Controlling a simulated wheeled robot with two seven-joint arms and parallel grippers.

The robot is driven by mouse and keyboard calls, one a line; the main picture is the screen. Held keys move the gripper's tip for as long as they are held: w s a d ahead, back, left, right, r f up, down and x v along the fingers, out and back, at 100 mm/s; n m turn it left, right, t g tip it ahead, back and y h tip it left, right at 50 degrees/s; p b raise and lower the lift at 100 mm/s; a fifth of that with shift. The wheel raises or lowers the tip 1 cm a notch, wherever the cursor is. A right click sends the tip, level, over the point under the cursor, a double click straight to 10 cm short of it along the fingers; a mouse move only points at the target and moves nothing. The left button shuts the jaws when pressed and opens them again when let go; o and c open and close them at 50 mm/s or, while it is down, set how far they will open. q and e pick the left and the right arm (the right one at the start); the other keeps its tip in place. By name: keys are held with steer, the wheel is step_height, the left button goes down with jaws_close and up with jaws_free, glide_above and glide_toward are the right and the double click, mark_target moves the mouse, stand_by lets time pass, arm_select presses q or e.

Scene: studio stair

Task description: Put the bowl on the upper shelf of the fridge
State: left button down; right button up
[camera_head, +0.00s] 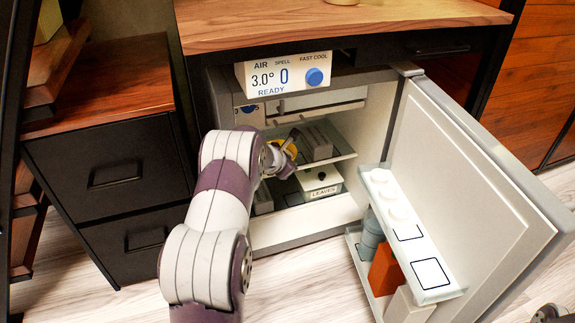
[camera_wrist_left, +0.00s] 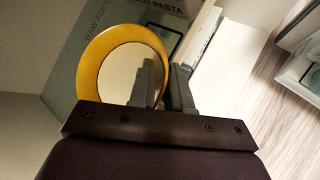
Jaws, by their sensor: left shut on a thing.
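The fridge (camera_head: 283,241) stands open in the head view. The bowl (camera_head: 289,147), with a yellow rim, is inside its opening, mostly hidden by my left arm. In the left wrist view the bowl (camera_wrist_left: 89,72) shows its yellow rim and pale inside, and looks tilted. My left gripper (camera_wrist_left: 166,70) is shut on the rim at the bowl's right side. In the head view my left gripper (camera_head: 294,150) reaches in near the upper glass shelf (camera_head: 340,155). Whether the bowl touches the shelf cannot be told.
Grey boxes (camera_head: 317,142) stand on the upper shelf, right of the bowl. The open door (camera_head: 470,165), with loaded racks (camera_head: 436,287), is at the right. A display panel (camera_head: 284,74) hangs over the opening. Black drawers (camera_head: 110,175) are left.

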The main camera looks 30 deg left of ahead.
arm_select(q)
steer(key=c, duration=1.1)
jaws_free()
steer(key=shift+o, duration=0.2)
steer(key=shift+s+r, duration=0.2)
steer(key=shift+r, duration=0.2)
steer(key=a+p+v, duration=0.1)
steer(key=p+v, duration=0.2)
steer(key=v, duration=0.4)
steer(key=s+d+r+m+g+h, duration=0.1)
steer(key=s+d+m+g+h, duration=0.1)
steer(key=s+d+m, duration=0.35)
steer(key=s+d+m+g+h, duration=0.1)
steer(key=s+d+m, duration=0.1)
steer(key=d+m, duration=0.7)
steer(key=s+d+m+g+y, duration=0.1)
steer(key=s+d+m, duration=0.3)
steer(key=s+m, duration=0.4)
steer(key=s+d+m+g+y, duration=0.1)
steer(key=s+d+m+g, duration=0.2)
steer(key=s+m, duration=0.5)
steer(key=s+g, duration=0.1)
steer(key=s, duration=0.3)
steer(key=shift+s+d+r+g, duration=0.25)
steer(key=shift+d+g, duration=0.05)
steer(key=shift+d, duration=0.1)
